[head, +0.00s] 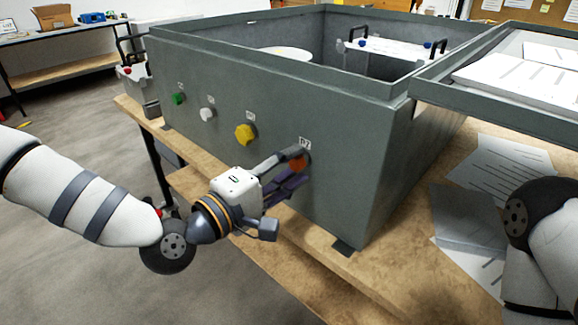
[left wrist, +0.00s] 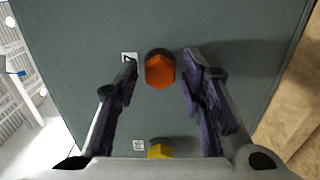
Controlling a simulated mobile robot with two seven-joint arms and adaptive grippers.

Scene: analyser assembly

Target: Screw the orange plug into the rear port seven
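The orange plug (head: 297,157) sits at the rear port, in the wall of the grey analyser housing (head: 330,200), beside a small white label. It also shows in the left wrist view (left wrist: 159,71) as an orange hexagonal head against a dark round rim. How deep it sits cannot be told. My left gripper (head: 294,172) reaches up to this wall from the left. In the left wrist view its purple-padded fingers (left wrist: 160,84) are open on either side of the plug, with a gap on both sides. My right gripper is out of view.
A yellow plug (head: 245,134), a white plug (head: 208,114) and a green plug (head: 179,98) sit in the same wall. The housing stands on a wooden bench (head: 400,275). An open lid panel (head: 510,100) and papers (head: 495,165) lie at the right.

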